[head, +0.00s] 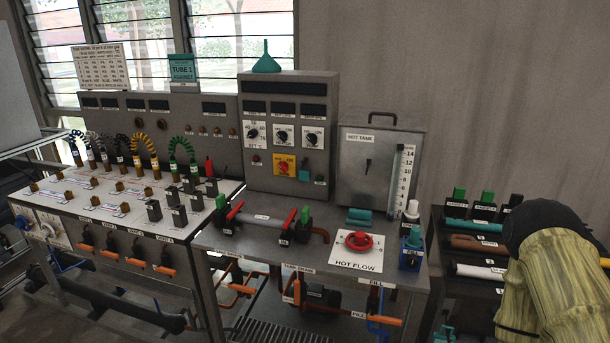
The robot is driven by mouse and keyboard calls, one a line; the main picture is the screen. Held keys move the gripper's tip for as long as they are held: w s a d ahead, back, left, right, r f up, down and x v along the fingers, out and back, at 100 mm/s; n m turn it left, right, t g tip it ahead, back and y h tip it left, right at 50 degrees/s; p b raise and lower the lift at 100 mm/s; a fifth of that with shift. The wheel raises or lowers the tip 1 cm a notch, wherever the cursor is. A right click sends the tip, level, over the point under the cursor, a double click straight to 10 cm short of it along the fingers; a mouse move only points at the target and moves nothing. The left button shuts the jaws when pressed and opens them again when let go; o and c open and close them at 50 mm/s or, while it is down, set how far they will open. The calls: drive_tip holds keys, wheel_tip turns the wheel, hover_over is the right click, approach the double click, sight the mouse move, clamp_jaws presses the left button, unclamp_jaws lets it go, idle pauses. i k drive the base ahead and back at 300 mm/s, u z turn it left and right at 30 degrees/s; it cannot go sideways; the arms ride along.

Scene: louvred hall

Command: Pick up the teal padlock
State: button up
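A small teal piece (443,334) shows at the bottom edge, in front of the right-hand rack. It is cut off by the picture edge, and its shape is partly like a padlock, but I cannot be sure. My gripper's fingers cannot be made out. A bulky yellow-green ribbed shape with a black top fills the right edge and hides part of the rack.
The bench (210,238) carries a red wheel valve (359,241), a clamped grey tube (262,221), a teal block (359,215) and a blue block (410,258). A teal funnel (266,62) stands on the cabinet. The rack (448,301) holds coloured tubes. Orange-handled pipes sit below the bench.

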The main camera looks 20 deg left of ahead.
sight(304, 174)
drive_tip(key=z, duration=1.95)
drive_tip(key=k, duration=1.2)
drive_tip(key=u, duration=1.7)
drive_tip(key=i, duration=0.2)
drive_tip(key=u, duration=0.25)
